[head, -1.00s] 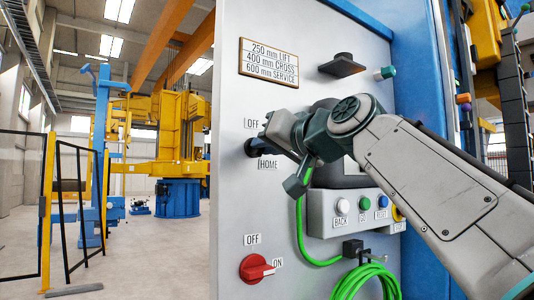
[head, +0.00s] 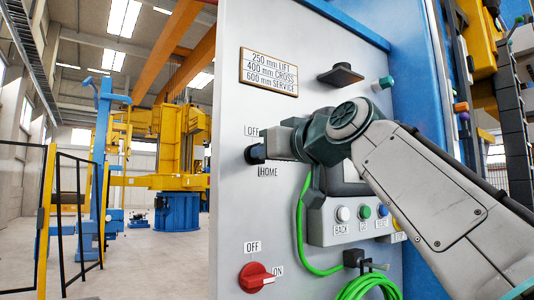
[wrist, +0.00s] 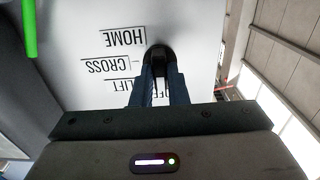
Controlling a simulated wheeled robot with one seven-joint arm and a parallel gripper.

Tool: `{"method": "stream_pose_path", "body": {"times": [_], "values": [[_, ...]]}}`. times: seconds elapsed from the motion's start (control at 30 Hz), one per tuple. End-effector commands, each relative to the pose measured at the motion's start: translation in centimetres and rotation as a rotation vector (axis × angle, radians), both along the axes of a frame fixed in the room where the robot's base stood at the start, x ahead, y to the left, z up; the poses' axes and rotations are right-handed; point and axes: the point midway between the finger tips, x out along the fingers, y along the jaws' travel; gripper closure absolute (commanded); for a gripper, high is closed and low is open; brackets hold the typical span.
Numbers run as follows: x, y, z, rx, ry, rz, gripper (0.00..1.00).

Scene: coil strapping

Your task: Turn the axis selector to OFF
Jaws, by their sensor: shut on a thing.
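The axis selector (head: 252,155) is a black knob on the grey panel, with OFF above it and HOME below it in the head view. My gripper (head: 263,150) reaches it from the right and is shut on it. In the wrist view the selector (wrist: 158,52) sits between my two dark fingers (wrist: 156,78). The labels HOME, CROSS and LIFT show upside down to its left there, and OFF is partly hidden by a finger. The knob's pointer is hidden, so I cannot tell which label it points at.
A red rotary switch (head: 256,277) with its own OFF and ON labels is lower on the panel. A button box (head: 325,226) and a coiled green cable (head: 368,284) are right of it. A black knob (head: 340,75) juts out above. A yellow-posted barrier (head: 47,215) stands left.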

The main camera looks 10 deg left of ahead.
Motion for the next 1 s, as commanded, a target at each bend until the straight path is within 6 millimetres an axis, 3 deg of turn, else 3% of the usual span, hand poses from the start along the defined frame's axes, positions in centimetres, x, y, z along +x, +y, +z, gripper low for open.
{"method": "stream_pose_path", "body": {"times": [0.23,0.27,0.33,0.73,1.0], "values": [[0.0,0.0,-0.1,-0.004,0.0,0.0,1.0],[0.0,0.0,-0.1,-0.004,0.0,0.0,0.84],[0.0,0.0,-0.1,-0.004,0.0,0.0,0.65],[-0.5,-0.7,-0.1,-0.001,-0.002,-0.003,0.65],[-4.0,-4.7,-0.4,-0.001,-0.004,-0.005,0.65]]}}
